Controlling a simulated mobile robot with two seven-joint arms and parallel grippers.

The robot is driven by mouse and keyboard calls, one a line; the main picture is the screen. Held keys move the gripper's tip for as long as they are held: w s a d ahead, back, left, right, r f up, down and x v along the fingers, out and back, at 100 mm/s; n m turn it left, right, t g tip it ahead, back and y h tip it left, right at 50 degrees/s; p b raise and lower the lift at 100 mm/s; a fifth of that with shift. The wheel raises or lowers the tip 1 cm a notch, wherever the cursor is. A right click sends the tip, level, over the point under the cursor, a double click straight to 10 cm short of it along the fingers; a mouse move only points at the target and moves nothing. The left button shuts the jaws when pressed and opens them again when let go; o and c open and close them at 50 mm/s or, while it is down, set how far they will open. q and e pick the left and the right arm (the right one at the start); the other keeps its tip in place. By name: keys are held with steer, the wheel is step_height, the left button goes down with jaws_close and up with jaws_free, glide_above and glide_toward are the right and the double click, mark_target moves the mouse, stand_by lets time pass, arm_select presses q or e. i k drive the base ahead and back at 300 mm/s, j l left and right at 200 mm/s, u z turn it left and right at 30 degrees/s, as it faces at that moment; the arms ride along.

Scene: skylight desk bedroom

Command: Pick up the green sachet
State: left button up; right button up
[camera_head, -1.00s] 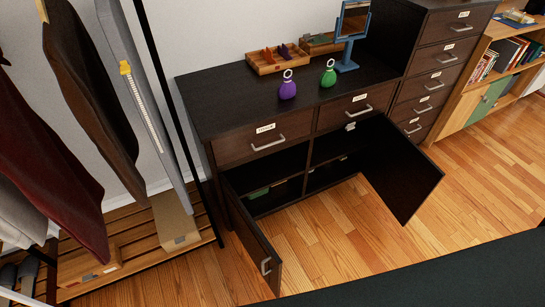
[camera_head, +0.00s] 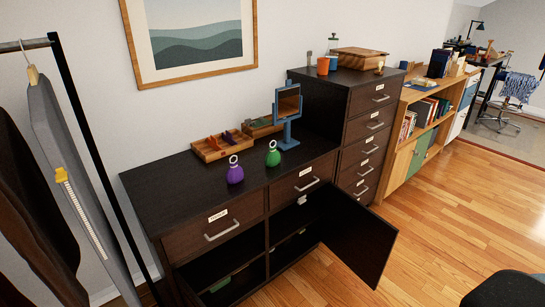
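A green sachet (camera_head: 273,155) with a ring on top stands on the dark dresser top (camera_head: 160,193), near its front edge. A purple sachet (camera_head: 235,173) of the same shape stands to its left, a little apart. Neither of my grippers shows in this view, and nothing is seen touching the green sachet.
A wooden tray (camera_head: 209,149) and a blue-framed mirror (camera_head: 288,115) stand behind the sachets. The right cabinet door (camera_head: 358,240) is open and juts over the floor. A taller drawer unit (camera_head: 352,103) adjoins on the right. A clothes rack (camera_head: 85,140) stands at left.

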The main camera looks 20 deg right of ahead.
mark_target(272, 158)
steer(key=i+l+z, duration=0.1)
steer(key=i+l, duration=0.15)
steer(key=l, duration=0.3)
steer(key=i+l+z, duration=0.15)
steer(key=i+l, duration=0.15)
steer(key=l, duration=0.25)
steer(key=i+l+z, duration=0.1)
steer(key=i+l, duration=0.2)
steer(key=l, duration=0.2)
steer(key=i+l+z, duration=0.1)
steer(key=i+l, duration=0.2)
steer(key=l, duration=0.2)
